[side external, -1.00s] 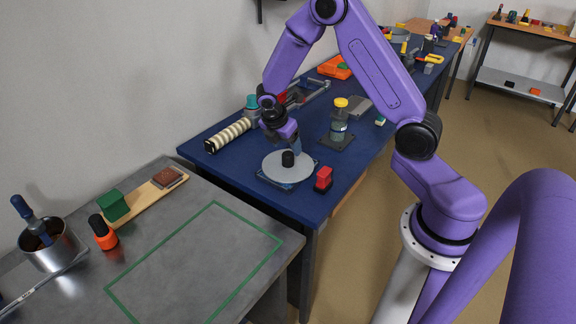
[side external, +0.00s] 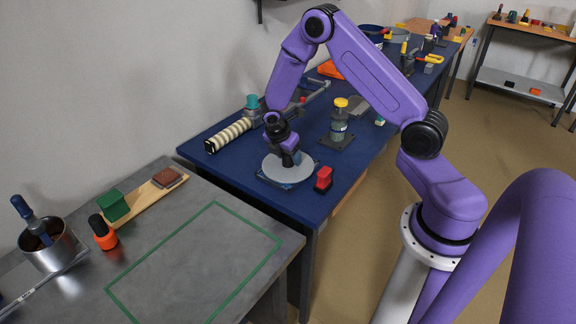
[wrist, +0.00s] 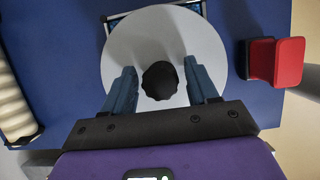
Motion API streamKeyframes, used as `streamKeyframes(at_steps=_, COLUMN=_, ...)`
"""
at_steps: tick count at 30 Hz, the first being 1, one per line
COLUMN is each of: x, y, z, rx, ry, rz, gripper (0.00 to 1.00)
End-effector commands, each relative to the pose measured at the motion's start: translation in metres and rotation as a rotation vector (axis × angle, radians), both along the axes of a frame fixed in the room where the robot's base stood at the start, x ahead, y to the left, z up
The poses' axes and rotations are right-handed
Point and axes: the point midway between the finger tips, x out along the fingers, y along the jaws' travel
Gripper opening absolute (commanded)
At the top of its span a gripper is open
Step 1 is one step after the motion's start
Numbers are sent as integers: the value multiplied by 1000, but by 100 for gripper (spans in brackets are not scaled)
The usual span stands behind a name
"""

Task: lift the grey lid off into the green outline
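The grey lid (side external: 280,174) is a round disc with a black knob (wrist: 160,80) at its middle. It lies over a dark blue-framed base (wrist: 115,19) on the blue table, near the table's front corner. My gripper (wrist: 162,88) is open, with one blue finger on each side of the knob and a gap on both sides. In the side external view my gripper (side external: 290,160) is low over the lid, and the knob is mostly hidden behind it. The green outline (side external: 216,203) is on the grey table at the front left, with bare surface inside.
A red block on a dark base (side external: 323,177) stands close to the lid's right. A striped roll (side external: 228,135) lies to its left, and a yellow-capped jar (side external: 340,120) stands behind. An orange bottle (side external: 104,237), green block (side external: 112,205) and metal pot (side external: 52,245) stand left of the outline.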

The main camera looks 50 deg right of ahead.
Motion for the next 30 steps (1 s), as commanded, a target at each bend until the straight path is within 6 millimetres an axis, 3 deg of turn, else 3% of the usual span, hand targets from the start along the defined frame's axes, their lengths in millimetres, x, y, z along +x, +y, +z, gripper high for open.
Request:
streamKeyframes(at_steps=1, x=0, y=0, z=0, rx=0, ry=0, rz=0, gripper=40)
streamKeyframes(at_steps=4, x=0, y=0, z=0, rx=0, ry=0, rz=0, gripper=7)
streamKeyframes(at_steps=19, x=0, y=0, z=9, rx=0, ry=-1, rz=0, gripper=7)
streamKeyframes(at_steps=25, x=-1, y=1, z=37, rx=0, ry=-4, rz=1, gripper=7)
streamKeyframes(at_steps=30, x=-25, y=8, z=65, rx=0, ry=-4, rz=2, gripper=7)
